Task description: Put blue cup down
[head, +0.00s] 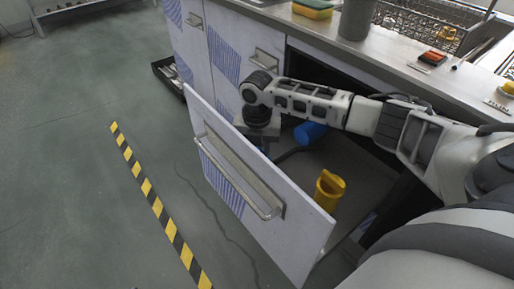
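The blue cup (310,133) lies on its side, partly hidden behind my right arm, over the open drawer-like compartment (352,165) under the counter. My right gripper (264,149) points down just left of the cup, behind the top edge of the open front panel (240,165). Its fingertips are small and partly hidden, so I cannot tell whether they are open or shut. I see a gap between the gripper and the cup. My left gripper is not in view.
The open front panel with its long handle (240,180) juts out over the floor. The countertop above holds a sponge (313,9), a grey container (357,18) and a red-and-black item (432,58). A black open box (170,78) sits low at the back. The floor at left is clear.

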